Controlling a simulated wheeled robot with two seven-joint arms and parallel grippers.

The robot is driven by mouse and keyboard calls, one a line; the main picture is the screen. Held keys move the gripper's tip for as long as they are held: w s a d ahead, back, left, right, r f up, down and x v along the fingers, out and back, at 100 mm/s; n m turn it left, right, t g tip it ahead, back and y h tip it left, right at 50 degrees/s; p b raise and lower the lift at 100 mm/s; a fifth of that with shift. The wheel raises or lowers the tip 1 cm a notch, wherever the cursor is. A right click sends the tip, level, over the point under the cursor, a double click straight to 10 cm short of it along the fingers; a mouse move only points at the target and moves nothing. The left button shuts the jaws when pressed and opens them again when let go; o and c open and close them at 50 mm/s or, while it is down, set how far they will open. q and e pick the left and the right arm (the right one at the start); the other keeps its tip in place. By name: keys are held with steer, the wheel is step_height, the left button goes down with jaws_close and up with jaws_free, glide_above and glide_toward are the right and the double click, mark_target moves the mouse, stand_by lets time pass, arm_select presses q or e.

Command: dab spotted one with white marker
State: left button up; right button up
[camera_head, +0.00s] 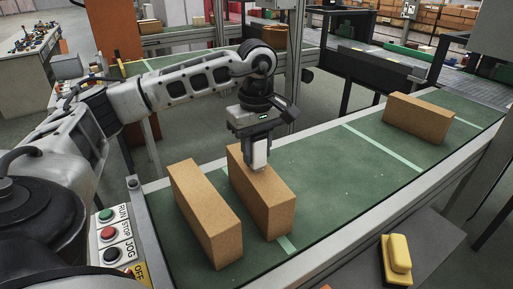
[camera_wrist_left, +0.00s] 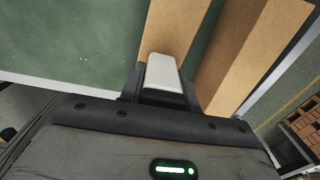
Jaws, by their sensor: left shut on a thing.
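My left gripper (camera_head: 256,140) is shut on a white marker (camera_head: 258,158), a pale block pointing down. The marker's lower end is at the top of the middle tan brick (camera_head: 272,210); whether it touches cannot be told. In the left wrist view the white marker (camera_wrist_left: 163,75) overlaps a tan brick top (camera_wrist_left: 172,25). A second tan brick (camera_head: 208,220) stands left of the middle one, with a narrow gap. A third tan brick (camera_head: 417,119) lies at the far right of the belt. I cannot make out clear spots on any brick. My right gripper is not in view.
The bricks rest on a green conveyor belt (camera_head: 330,180) with pale cross lines and a metal edge rail. A button box (camera_head: 115,245) stands at the near left. A yellow item (camera_head: 396,262) lies on a grey surface at the near right. The belt between middle and far bricks is clear.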

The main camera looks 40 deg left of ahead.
arm_select(q)
steer(key=shift+f, duration=0.1)
step_height(320, 180, up, 5)
steer(key=p, duration=0.4)
steer(key=shift+r+p, duration=0.45)
steer(key=shift+r, duration=0.6)
